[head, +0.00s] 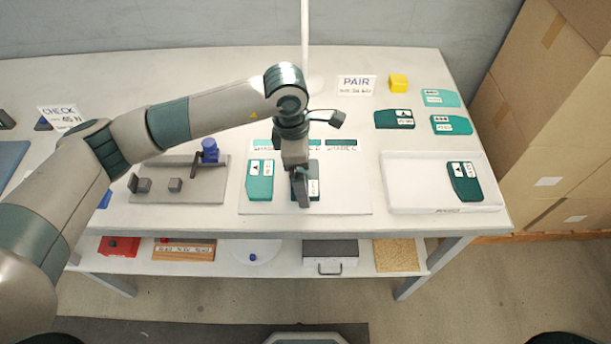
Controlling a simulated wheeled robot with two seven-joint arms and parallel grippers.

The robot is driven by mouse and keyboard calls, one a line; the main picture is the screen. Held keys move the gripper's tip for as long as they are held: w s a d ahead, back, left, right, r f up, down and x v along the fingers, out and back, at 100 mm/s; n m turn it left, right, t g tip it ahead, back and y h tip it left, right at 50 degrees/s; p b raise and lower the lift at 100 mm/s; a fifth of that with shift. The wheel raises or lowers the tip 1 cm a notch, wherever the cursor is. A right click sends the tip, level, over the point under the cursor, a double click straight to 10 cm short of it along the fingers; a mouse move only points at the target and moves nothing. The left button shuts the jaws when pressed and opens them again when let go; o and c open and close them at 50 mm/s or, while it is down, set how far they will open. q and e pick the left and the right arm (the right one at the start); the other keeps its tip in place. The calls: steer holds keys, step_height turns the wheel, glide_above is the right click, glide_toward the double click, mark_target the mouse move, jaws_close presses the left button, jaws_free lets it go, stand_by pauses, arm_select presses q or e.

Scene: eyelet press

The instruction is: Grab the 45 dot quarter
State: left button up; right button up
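Several green shoe-quarter pieces with white labels are in the head view; their print is too small for me to tell which is the 45 dot one. One quarter (260,181) lies on the white board (345,205). A darker quarter (313,187) lies beside it, partly hidden by my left gripper (302,203). That gripper points down over this piece; whether it touches it or is open is unclear. Another dark quarter (465,183) lies in the white tray (415,185). A dark quarter (394,119) and two lighter ones (452,125), (441,98) lie at the back right. My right gripper is out of view.
A grey fixture (190,190) with a blue knob (209,150) stands left of the board. A PAIR sign (356,84) and a yellow block (398,83) are at the back. A lower shelf (215,268) holds several items. Cardboard boxes (550,120) stand right of the table.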

arm_select(q)
steer(key=shift+c, duration=0.6)
steer(key=c, duration=0.8)
steer(key=shift+r, duration=0.1)
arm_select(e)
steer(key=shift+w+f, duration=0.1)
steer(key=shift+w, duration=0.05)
